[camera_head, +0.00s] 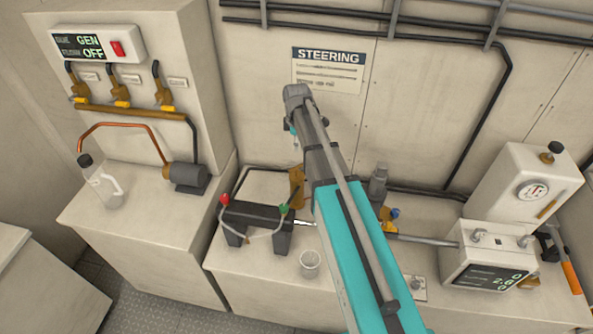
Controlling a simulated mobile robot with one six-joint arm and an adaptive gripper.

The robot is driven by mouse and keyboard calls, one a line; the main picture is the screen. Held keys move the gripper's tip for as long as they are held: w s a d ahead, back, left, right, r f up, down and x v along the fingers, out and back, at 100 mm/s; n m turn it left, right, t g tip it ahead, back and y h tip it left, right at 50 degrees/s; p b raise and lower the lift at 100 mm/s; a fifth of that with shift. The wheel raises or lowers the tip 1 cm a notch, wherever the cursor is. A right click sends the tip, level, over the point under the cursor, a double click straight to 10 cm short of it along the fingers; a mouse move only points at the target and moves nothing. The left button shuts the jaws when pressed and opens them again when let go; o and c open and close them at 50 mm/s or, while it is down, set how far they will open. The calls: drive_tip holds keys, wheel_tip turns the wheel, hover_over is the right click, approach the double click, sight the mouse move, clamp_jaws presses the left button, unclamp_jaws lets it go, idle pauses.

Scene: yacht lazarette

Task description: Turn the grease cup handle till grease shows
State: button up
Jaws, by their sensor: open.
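My arm reaches up through the middle of the view, in front of the wall and the bench. A small part of my gripper (295,138) shows left of the arm, in front of the wall below the STEERING sign; the rest is hidden behind the arm. It is open and apart from the bench fittings. A grey upright cylinder (378,182) stands just right of the arm; it may be the grease cup, but I cannot tell. A brass plate-like part (297,187) stands left of the arm, partly covered. I see no clear grease.
A clear cup (310,263) stands at the bench front. Left of it is a black block (257,222) with red and green fittings. A rod (425,240) runs right towards a display box (490,260). A white tank (525,190) stands behind; a bottle (100,180) is left.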

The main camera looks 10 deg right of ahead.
sight(297, 166)
drive_tip(key=shift+f, duration=0.2)
wheel_tip(297, 166, down, 13)
drive_tip(key=b, duration=1.3)
drive_tip(key=shift+f+b, duration=0.2)
drive_tip(key=shift+b, duration=0.1)
